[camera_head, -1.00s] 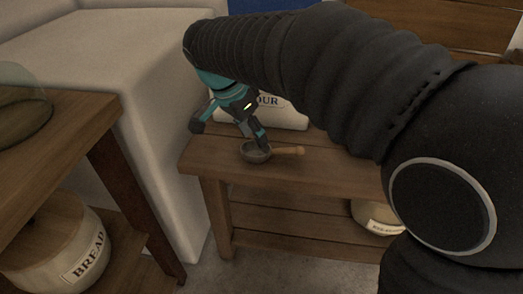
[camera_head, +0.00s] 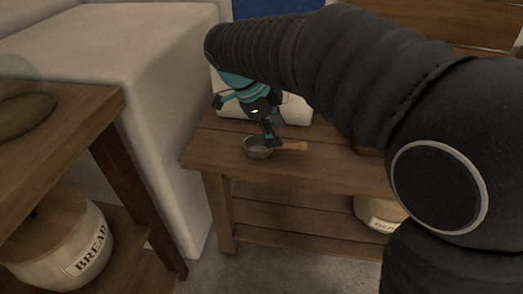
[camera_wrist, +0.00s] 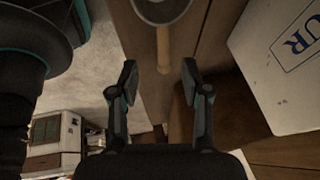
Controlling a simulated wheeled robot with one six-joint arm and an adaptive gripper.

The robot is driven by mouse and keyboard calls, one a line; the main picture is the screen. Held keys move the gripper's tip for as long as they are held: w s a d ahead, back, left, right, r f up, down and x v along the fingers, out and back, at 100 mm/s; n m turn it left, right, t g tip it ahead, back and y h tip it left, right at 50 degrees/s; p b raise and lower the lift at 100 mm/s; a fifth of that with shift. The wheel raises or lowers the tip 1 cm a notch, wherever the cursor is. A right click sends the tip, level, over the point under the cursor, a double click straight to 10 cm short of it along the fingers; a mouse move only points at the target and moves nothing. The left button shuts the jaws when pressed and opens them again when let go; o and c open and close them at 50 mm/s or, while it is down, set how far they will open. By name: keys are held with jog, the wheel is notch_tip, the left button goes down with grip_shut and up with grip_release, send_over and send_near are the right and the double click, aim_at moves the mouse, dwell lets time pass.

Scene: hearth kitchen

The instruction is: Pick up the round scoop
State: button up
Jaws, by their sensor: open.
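The round scoop (camera_head: 258,148) is a small grey metal bowl with a wooden handle (camera_head: 291,147). It rests on the wooden bench top, its handle pointing right. In the wrist view its bowl (camera_wrist: 162,8) is cut off at the top edge and its handle (camera_wrist: 163,48) runs down toward the space between my fingers. My gripper (camera_head: 270,143) is at the scoop, close to where bowl and handle meet. In the wrist view my gripper (camera_wrist: 160,82) is open with nothing between its fingertips. I cannot tell the exact height gap to the handle.
A white flour container (camera_head: 293,108) stands behind the scoop; it also shows at the right in the wrist view (camera_wrist: 290,75). The wooden bench (camera_head: 330,172) has clear room right of the scoop. A bread crock (camera_head: 75,250) sits on a shelf at left.

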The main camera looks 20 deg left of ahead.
aim_at(285, 144)
jog(key=shift+w+x, duration=0.1)
jog(key=shift+x, duration=1.8)
jog(key=shift+w+x, duration=0.15)
jog(key=shift+x, duration=1.75)
jog(key=shift+a, duration=0.2)
grip_shut()
